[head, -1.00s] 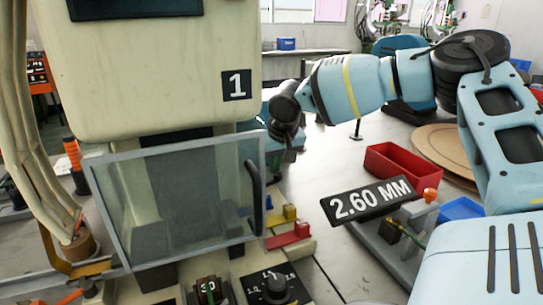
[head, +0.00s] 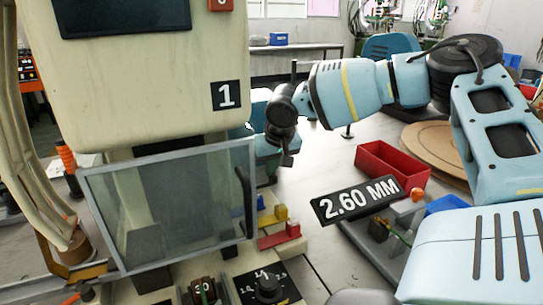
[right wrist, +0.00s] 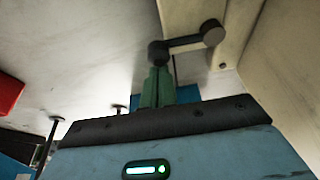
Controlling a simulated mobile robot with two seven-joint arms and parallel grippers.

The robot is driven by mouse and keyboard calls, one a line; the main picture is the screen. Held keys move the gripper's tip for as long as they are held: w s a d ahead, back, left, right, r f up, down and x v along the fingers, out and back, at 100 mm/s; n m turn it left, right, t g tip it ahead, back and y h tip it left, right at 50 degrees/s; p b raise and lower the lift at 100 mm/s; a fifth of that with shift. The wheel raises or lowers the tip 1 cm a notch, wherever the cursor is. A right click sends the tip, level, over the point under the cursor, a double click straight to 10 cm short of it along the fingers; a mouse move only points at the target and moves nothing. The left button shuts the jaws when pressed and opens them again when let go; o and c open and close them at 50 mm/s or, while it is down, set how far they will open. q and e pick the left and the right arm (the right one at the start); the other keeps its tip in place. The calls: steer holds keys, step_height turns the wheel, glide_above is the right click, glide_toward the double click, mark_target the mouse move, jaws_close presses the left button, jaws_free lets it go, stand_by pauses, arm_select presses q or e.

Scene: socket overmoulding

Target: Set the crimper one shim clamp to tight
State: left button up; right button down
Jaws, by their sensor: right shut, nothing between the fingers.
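Crimper one (head: 95,100) is the cream machine with the black "1" plate (head: 226,95) and a clear guard (head: 175,205) in front. In the right wrist view, a black lever (right wrist: 187,41) with a round knob sits against a cream surface; it looks like the shim clamp, but no marking shows its setting. My right gripper (right wrist: 157,72) has its green fingers shut and empty, with the tips at the lever's hub end. I cannot tell whether they touch it. In the head view my right gripper (head: 265,145) is partly hidden beside the crimper. My left gripper is not in view.
A "2.60 MM" sign (head: 360,199) stands on a grey fixture right of the crimper. A red bin (head: 392,170) and a round wooden board (head: 440,150) lie behind it. Red and yellow blocks (head: 279,235) and a dial (head: 267,287) sit near the guard.

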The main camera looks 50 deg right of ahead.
steer(key=shift+s+f, duration=0.1)
steer(key=shift+s, duration=0.1)
steer(key=p+v, duration=0.1)
steer(key=v, duration=0.5)
steer(key=shift+a, duration=0.1)
steer(key=shift+p+v, duration=0.35)
steer(key=shift+v, duration=0.55)
steer(key=shift+w, duration=0.15)
